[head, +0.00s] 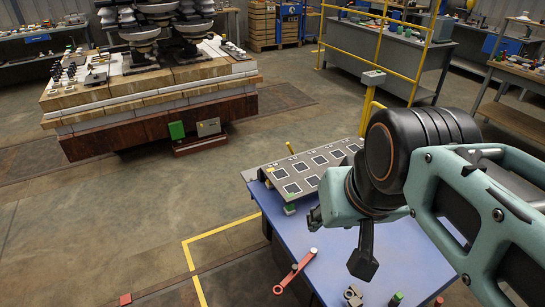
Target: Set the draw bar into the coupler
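A red bar with a round eye at each end (296,270), which looks like the draw bar, lies at the left edge of the blue table. Its lower end reaches out past the edge. A small grey forked piece (352,295) sits on the table to its right; I cannot tell whether it is the coupler. My gripper (363,264) hangs above the table, pointing down, right of the red bar and apart from it. No object shows in it. Its finger opening is not clear from this side.
The blue table (395,258) carries a tilted panel of dark squares (308,168) at its back and small green and red pieces at its front. A large stepped cart (160,95) with insulator stacks stands at the back left. Yellow railing (380,48) stands behind; floor at left is open.

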